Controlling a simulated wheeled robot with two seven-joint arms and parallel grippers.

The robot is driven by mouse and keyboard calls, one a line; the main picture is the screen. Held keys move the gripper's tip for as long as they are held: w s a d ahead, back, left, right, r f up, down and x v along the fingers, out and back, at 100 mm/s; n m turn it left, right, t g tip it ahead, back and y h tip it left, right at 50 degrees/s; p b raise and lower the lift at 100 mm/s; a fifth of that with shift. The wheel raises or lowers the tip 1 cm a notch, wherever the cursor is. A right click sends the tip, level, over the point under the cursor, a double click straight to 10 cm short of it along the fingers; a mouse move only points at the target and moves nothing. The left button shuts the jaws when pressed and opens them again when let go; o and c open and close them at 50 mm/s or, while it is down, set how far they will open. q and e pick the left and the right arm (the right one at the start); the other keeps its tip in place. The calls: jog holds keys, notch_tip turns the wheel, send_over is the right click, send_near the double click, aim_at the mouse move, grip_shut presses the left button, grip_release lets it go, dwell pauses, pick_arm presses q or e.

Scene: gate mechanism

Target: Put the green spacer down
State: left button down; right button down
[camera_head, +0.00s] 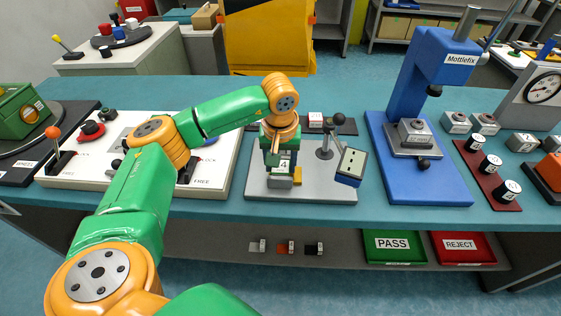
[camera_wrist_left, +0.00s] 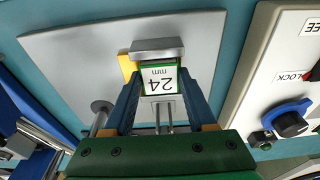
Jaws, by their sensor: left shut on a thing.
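The green spacer (camera_wrist_left: 161,80) has a white face marked "24 mm" with a green edge. My left gripper (camera_wrist_left: 163,98) is shut on it, with one blue finger on each side in the left wrist view. In the head view the gripper (camera_head: 281,155) points down over the light grey plate (camera_head: 325,186), and part of the spacer's label (camera_head: 283,166) shows. A grey metal block (camera_head: 280,182) lies right by the spacer's lower end, with a yellow piece (camera_head: 297,177) beside it. I cannot tell whether the spacer touches the block. My right gripper is out of view.
A white control panel (camera_head: 222,176) lies left. A blue Mottlefix press (camera_head: 437,187) stands right. PASS (camera_head: 393,246) and REJECT (camera_head: 462,247) trays sit below.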

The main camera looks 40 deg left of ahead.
aim_at(280, 173)
pick_arm(q)
jog(key=shift+f, duration=0.2)
jog(key=shift+c, duration=1)
grip_release()
jog(key=shift+r, duration=0.1)
jog(key=shift+r, duration=0.15)
notch_tip(280, 173, up, 12)
jog(key=s+d, duration=0.1)
jog(key=shift+s, duration=0.25)
